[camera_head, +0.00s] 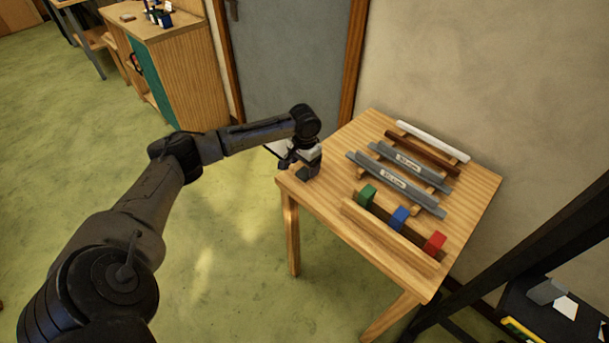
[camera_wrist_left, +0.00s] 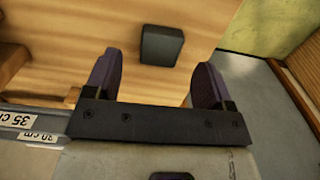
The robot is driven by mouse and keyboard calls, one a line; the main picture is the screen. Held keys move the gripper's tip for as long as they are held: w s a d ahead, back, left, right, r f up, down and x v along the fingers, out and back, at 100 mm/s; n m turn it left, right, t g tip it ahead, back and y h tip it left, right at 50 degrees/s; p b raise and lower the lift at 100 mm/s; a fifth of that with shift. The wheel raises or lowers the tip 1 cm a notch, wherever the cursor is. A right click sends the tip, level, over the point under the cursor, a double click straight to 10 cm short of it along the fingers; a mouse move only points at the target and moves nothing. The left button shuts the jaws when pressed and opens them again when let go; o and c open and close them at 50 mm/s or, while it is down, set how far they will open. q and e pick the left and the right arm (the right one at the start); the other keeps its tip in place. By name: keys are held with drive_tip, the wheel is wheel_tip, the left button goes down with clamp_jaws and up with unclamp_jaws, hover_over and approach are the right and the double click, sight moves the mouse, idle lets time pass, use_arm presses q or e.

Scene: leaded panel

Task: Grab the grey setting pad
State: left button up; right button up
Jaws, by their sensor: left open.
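The grey setting pad (camera_wrist_left: 161,45) is a small dark grey block lying on the wooden table. In the left wrist view it lies beyond the two fingers, between their lines and apart from them. My left gripper (camera_head: 300,162) is over the table's near-left corner in the head view. It also shows in the left wrist view (camera_wrist_left: 158,75), with its fingers apart and nothing between them. In the head view the pad is hard to tell from the dark gripper. My right gripper is not in view.
The table (camera_head: 327,206) holds grey bars (camera_head: 398,183) labelled by length, a brown bar (camera_head: 422,154) and a white bar (camera_head: 433,141). Green (camera_head: 367,195), blue (camera_head: 399,217) and red (camera_head: 434,243) blocks stand by a wooden rail (camera_head: 390,235). A black rack (camera_head: 520,255) stands at right.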

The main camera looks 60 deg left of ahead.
sight(304, 172)
use_arm(q)
wheel_tip(304, 172, down, 4)
drive_tip(key=shift+r+b, duration=0.25)
drive_tip(key=shift+b, duration=0.15)
drive_tip(key=shift+c, duration=0.2)
drive_tip(key=shift+r, duration=0.1)
drive_tip(key=c, duration=1)
drive_tip(key=shift+o, duration=0.2)
drive_tip(key=shift+r, duration=0.1)
